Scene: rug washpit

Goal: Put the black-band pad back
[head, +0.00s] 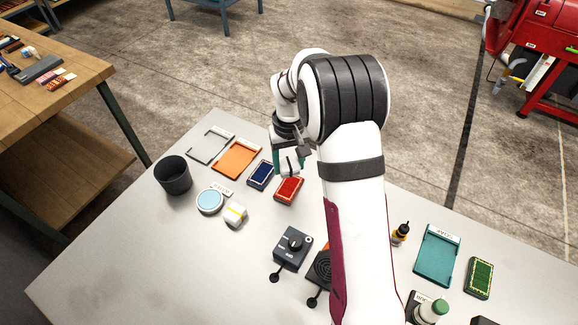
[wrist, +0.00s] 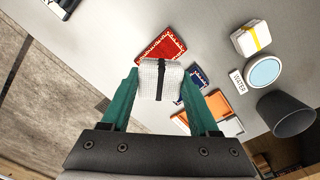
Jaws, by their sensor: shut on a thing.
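The black-band pad (wrist: 149,80) is a white, textured block with a black band around its middle. My gripper (wrist: 161,82) is shut on it, with one teal finger at each side. In the head view my gripper (head: 288,162) holds the pad (head: 291,168) above the table near the red rug (head: 289,190) and blue rug (head: 261,175). My arm hides part of the table. A similar white pad with a yellow band (head: 235,213) sits on the table beside the round light-blue water dish (head: 209,200).
A black cup (head: 173,176) stands at the table's left edge. A grey tray (head: 209,146) and orange tray (head: 237,159) lie along the far edge. A dark knob box (head: 293,245) is mid-table. A teal tray (head: 436,255) and green rug (head: 479,278) lie right. The front left is clear.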

